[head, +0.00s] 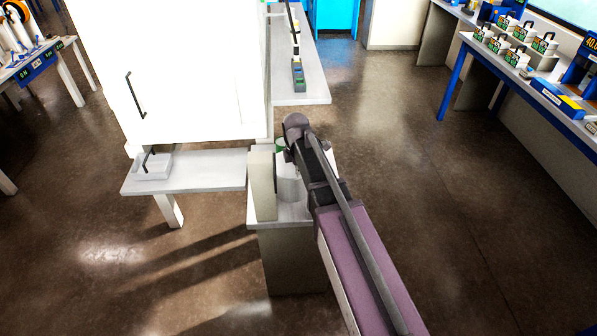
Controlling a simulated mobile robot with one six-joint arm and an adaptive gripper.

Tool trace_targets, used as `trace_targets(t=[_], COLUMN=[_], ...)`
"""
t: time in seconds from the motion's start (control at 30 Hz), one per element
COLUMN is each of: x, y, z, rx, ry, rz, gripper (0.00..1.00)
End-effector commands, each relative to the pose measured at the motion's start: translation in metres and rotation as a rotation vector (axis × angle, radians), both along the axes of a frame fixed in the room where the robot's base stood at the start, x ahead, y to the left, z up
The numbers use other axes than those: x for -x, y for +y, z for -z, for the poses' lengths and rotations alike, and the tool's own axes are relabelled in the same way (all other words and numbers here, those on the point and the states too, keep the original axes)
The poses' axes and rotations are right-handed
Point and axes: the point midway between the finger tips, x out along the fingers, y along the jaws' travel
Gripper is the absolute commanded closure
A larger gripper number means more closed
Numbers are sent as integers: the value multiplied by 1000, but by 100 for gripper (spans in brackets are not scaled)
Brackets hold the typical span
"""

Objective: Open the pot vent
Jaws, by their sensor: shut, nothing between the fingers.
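A pale grey, round pot-like body (289,186) stands on a small stand (294,212) in the middle of the head view. A bit of green (280,143) shows at its far side. My arm covers the right part of the pot, and I cannot make out a vent on it. My gripper (284,150) is at the far end of my arm, by the top of the pot. It is shut and empty, mostly hidden behind my wrist. I cannot tell whether it touches the pot.
A beige upright block (262,184) stands left of the pot. A tall white cabinet (180,70) with a dark handle is behind. A grey bench (302,88) is beyond. Floor to the right is clear up to the blue-legged table (545,100).

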Motion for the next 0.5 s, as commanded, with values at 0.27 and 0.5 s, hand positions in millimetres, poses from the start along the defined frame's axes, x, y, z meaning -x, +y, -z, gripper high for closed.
trace_targets(t=[0.27, 0.5], x=[-1, -2], y=[-1, -2], z=[26, 44], rx=[0, 0], ry=[0, 0], rz=[0, 0], gripper=[100, 100])
